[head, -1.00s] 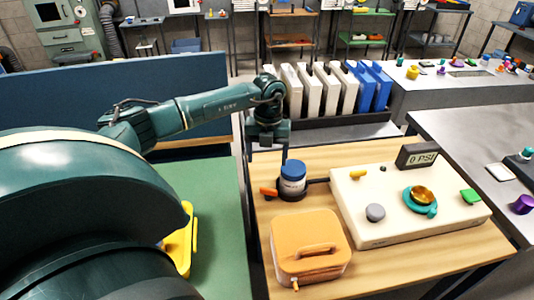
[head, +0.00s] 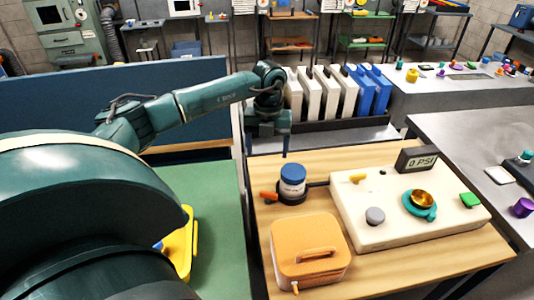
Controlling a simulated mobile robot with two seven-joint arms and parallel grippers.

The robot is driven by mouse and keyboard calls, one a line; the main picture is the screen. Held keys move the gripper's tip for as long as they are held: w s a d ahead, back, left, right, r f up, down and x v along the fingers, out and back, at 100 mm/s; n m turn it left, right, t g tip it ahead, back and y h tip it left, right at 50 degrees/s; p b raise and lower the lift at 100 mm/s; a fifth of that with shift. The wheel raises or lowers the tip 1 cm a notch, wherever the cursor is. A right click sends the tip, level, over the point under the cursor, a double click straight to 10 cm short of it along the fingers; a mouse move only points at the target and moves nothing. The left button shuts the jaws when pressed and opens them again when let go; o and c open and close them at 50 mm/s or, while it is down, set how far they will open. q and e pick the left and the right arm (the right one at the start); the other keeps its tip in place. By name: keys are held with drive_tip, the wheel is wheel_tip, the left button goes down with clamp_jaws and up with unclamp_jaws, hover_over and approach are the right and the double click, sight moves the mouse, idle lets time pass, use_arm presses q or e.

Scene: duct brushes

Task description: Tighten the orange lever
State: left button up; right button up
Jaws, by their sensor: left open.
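The orange lever (head: 268,196) sticks out to the left of a dark round holder (head: 292,197) on the wooden table. A white jar with a blue lid (head: 292,181) stands upright in this holder. My left gripper (head: 268,154) is open and empty, pointing down above the table's back left edge. It is behind and a little left of the jar, apart from it and from the lever. My right gripper is not in view.
A cream panel (head: 365,228) with a display reading 0 PSI (head: 417,161) stands right of the jar. An orange lidded box (head: 309,251) is in front. White and blue upright panels (head: 322,90) stand behind. The table's left front strip is clear.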

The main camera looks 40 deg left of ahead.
use_arm(q)
wheel_tip(320, 180, up, 11)
drive_tip(key=b, duration=0.1)
drive_tip(key=shift+w, duration=0.2)
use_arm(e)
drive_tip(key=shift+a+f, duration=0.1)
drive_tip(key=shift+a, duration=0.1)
